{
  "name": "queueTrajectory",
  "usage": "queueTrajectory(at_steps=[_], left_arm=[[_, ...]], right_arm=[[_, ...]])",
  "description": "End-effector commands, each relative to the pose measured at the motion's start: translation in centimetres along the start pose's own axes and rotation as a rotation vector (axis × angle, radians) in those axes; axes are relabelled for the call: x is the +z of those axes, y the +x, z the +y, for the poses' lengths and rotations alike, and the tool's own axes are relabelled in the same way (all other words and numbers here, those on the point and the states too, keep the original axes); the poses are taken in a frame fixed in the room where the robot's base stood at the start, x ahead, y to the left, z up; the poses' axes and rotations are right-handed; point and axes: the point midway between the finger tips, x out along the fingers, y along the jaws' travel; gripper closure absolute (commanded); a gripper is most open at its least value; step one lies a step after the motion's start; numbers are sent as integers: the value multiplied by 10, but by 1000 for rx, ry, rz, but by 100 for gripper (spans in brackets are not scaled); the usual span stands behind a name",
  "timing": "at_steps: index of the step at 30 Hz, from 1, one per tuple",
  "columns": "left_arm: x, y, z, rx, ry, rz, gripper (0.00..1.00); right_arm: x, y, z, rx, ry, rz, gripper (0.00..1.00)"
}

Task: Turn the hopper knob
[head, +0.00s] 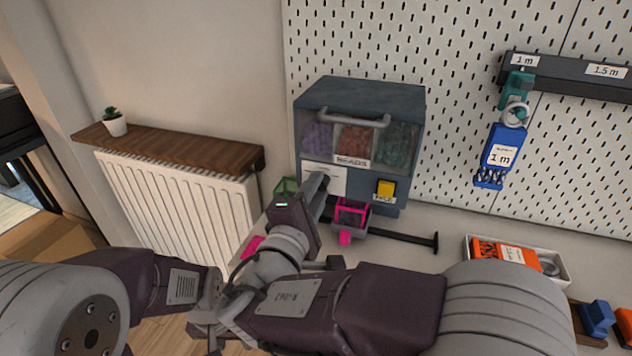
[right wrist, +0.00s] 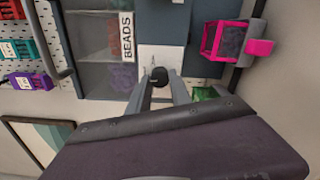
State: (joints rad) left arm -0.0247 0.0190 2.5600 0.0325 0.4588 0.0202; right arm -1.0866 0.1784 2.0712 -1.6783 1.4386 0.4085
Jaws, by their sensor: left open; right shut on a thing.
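The blue-grey bead hopper (head: 361,95) stands against the pegboard, with purple, red and green beads behind its clear front. A white plate (head: 325,180) is on its lower left front. In the right wrist view a round black knob (right wrist: 160,74) sits in front of that plate (right wrist: 165,58). My right gripper (head: 321,184) reaches the plate; in its wrist view the fingers (right wrist: 160,85) are shut on the knob, one on each side. The knob is hidden in the head view. Part of my left gripper (head: 207,332) shows low at the left, open; its fingertips are hidden.
A yellow button (head: 385,189) is right of the plate. A pink-edged cup (head: 351,214) is below the hopper, near a black rail (head: 405,237). A white tray (head: 555,268) is at right. My arms cross close together low in the head view.

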Motion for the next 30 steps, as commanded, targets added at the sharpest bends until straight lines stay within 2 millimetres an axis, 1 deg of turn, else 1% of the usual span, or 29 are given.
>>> queueTrajectory(at_steps=[1, 8, 18, 24, 30], left_arm=[[-1, -8, 0, 0, 0, 0, 56], [-3, -29, 1, 0, 0, 0, 56], [-7, -65, 1, 0, 0, 0, 56], [-9, -84, 2, 0, 0, 0, 56], [-10, -99, 2, 0, 0, 0, 56]], right_arm=[[1, 0, 2, -3, -46, 0, 100], [1, 0, 3, -3, -265, 0, 100], [2, 0, 3, -3, -583, 1, 100], [2, 0, 2, -3, -745, 1, 100], [2, 0, 1, -2, -867, 1, 100]])
